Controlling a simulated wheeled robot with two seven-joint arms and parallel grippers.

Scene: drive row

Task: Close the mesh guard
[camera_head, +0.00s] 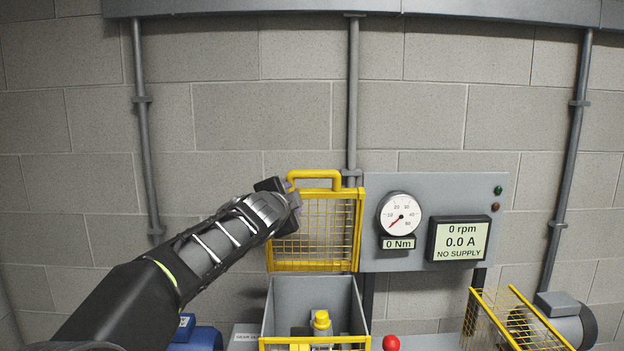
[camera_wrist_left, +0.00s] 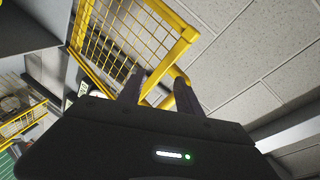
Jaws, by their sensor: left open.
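The mesh guard (camera_head: 335,231) is a yellow-framed mesh panel. It stands raised and upright at the back of a grey box (camera_head: 343,287), with a yellow handle (camera_head: 316,174) along its top edge. My left gripper (camera_head: 293,197) is at the guard's upper left corner, by the left leg of the handle. In the left wrist view, the fingers of the gripper (camera_wrist_left: 158,92) are open. The yellow handle (camera_wrist_left: 180,84) and the corner of the guard (camera_wrist_left: 134,34) show between or just beyond them. I cannot tell whether they touch. My right gripper is out of view.
A grey panel with a round gauge (camera_head: 400,215) and a display (camera_head: 460,240) reading NO SUPPLY is right of the guard. A red button (camera_head: 391,343) and another yellow mesh cover (camera_head: 492,322) stand lower right. A block wall is close behind.

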